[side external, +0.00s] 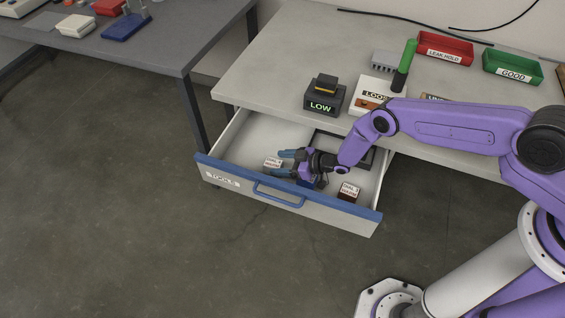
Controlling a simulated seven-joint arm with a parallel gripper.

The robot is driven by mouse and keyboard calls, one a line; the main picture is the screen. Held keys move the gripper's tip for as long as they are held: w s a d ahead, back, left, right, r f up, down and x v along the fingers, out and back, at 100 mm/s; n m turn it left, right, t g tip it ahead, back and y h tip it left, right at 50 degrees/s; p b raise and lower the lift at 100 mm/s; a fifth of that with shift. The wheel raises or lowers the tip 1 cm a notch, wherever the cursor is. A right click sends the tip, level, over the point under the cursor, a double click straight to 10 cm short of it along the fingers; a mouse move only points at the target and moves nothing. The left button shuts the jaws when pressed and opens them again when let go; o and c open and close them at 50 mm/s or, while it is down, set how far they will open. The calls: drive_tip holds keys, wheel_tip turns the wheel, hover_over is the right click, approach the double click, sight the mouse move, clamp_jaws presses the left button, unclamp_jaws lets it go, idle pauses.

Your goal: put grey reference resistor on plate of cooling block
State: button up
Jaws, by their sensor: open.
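My gripper (288,163) is inside the open drawer, its blue fingers apart and pointing left, with nothing clearly seen between them. I cannot pick out the grey reference resistor for certain; my gripper and arm hide part of the drawer floor. A small grey ribbed block (386,61) stands at the back of the bench, possibly the cooling block; its plate cannot be made out. Two small boxes with white labelled tops lie in the drawer: one (273,163) left of my gripper, one (349,191) to its right near the front.
The drawer (223,180), marked TOOLS, is pulled out under the bench (270,70). On the bench are a dark LOW display unit (321,105), a white labelled box (372,87), a green-handled tool (406,58), a red tray (445,58) and a green tray (511,75).

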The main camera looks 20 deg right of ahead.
drive_tip(key=shift+f, duration=0.2)
drive_tip(key=shift+s+d+r, duration=0.2)
drive_tip(key=shift+s+d, duration=0.15)
drive_tip(key=shift+d, duration=0.1)
drive_tip(key=shift+v, duration=0.85)
wheel_tip(320, 180, up, 7)
drive_tip(key=shift+s, duration=0.1)
